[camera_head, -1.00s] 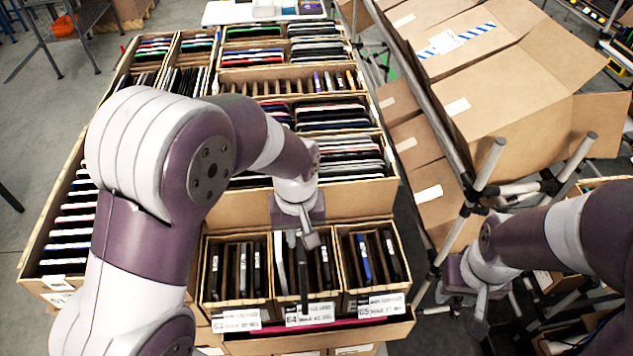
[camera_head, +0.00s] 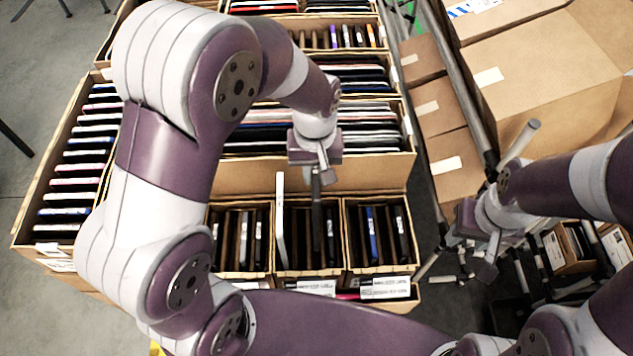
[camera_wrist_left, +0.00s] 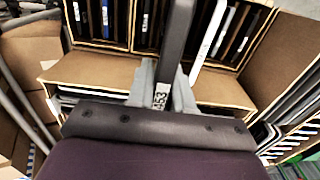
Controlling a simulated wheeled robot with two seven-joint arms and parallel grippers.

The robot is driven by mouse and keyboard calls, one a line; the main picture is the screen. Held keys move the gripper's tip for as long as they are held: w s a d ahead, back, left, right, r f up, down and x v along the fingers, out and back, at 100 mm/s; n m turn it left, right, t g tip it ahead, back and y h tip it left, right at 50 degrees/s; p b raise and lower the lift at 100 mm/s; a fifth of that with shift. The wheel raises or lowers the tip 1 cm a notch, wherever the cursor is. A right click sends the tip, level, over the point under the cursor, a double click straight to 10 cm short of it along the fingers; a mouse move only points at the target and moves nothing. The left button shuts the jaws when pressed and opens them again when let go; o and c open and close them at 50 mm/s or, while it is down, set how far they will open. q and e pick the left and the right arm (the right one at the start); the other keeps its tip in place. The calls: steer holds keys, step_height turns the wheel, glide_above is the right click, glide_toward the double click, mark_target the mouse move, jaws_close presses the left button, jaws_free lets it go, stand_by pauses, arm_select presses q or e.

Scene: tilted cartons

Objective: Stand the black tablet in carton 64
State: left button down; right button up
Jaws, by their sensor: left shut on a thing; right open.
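My left gripper (camera_head: 318,178) is shut on a dark, thin, upright tablet (camera_head: 317,220), over the middle carton. In the left wrist view the tablet (camera_wrist_left: 176,40) runs between the fingers and has a white label reading 453. Carton 64 (camera_head: 308,273) is the middle one of three small front cartons; its label is mostly hidden by my arm. I cannot tell how far the tablet's lower end reaches into it. A pale tablet (camera_head: 281,215) stands high at the carton's left side, beside the held one. My right gripper (camera_head: 487,258) is open and empty, off to the right.
Similar cartons with upright devices stand left (camera_head: 240,270) and right (camera_head: 380,268) of it. A tall cardboard wall (camera_head: 370,176) rises behind. A rack with large boxes (camera_head: 535,85) is at right. My left arm covers the front left.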

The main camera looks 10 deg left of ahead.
arm_select(q)
steer(key=shift+w+f, duration=0.1)
steer(key=shift+f, duration=0.4)
steer(key=shift+f+b, duration=4.05)
steer(key=shift+f, duration=1.95)
steer(key=shift+s+f, duration=0.2)
steer(key=shift+f, duration=0.05)
steer(key=c, duration=0.9)
jaws_free()
steer(key=shift+c, duration=0.2)
